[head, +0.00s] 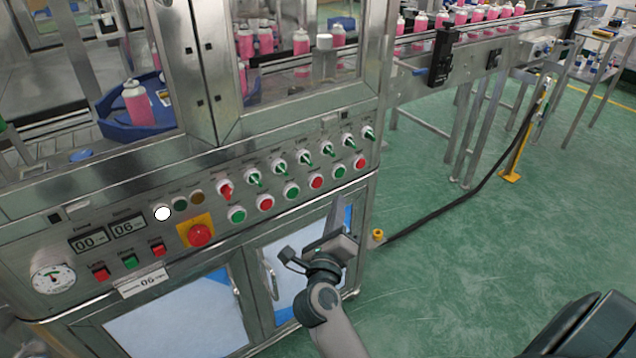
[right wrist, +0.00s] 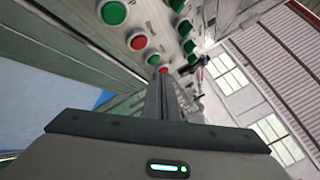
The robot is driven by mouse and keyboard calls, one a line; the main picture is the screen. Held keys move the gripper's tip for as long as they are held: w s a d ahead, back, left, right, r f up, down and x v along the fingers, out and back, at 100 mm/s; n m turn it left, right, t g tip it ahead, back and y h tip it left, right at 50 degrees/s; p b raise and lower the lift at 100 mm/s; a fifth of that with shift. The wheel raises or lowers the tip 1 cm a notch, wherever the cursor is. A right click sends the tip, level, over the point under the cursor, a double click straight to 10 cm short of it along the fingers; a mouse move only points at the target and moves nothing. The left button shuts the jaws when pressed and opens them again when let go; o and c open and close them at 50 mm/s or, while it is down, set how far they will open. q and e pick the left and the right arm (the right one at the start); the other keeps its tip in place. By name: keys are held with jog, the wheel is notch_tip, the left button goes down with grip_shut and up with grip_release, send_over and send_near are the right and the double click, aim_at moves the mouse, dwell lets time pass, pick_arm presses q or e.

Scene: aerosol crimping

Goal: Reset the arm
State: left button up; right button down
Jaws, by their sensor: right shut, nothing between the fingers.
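My right arm reaches in from the bottom of the head view. My right gripper (head: 338,212) is shut and empty, in front of the lower cabinet doors and below the row of buttons. In the right wrist view its closed fingers (right wrist: 168,98) point toward the panel, apart from the buttons as far as I can tell. The control panel (head: 130,215) carries green and red buttons, green-handled switches, two displays and a gauge. A red emergency stop (head: 200,235) sits on a yellow plate. My left gripper is not in view.
Pink aerosol cans (head: 300,42) stand behind the machine's glass. More cans ride a conveyor (head: 520,50) at the upper right.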

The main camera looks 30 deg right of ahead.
dwell(0.5)
jog(key=s+a+f+n+t+y+p, duration=0.1)
jog(key=a+f+n+y+p, duration=0.2)
jog(key=a+f+n+y, duration=0.8)
jog(key=s+a+f+n+t+y+p, duration=0.15)
jog(key=a+f+n+p, duration=0.35)
jog(key=f+n, duration=0.65)
jog(key=s+a+f+n+g+y+p, duration=0.1)
jog(key=s+a+f+n+g+y, duration=0.2)
jog(key=s+f+n+g, duration=0.65)
pick_arm(q)
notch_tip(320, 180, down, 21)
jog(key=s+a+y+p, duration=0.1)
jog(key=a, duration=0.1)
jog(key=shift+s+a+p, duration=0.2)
jog(key=shift+p, duration=0.1)
pick_arm(e)
jog(key=s+d+f+n+g+h, duration=0.1)
jog(key=s+d+f+n+h, duration=0.1)
jog(key=s+f, duration=1.2)
jog(key=s+d+n, duration=0.1)
jog(key=s+n, duration=0.1)
jog(key=s, duration=0.1)
jog(key=shift+d+f+n+g, duration=0.15)
jog(key=shift+f+n+g, duration=0.1)
jog(key=shift+n+g, duration=0.15)
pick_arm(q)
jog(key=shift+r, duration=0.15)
pick_arm(e)
jog(key=shift+w, duration=0.1)
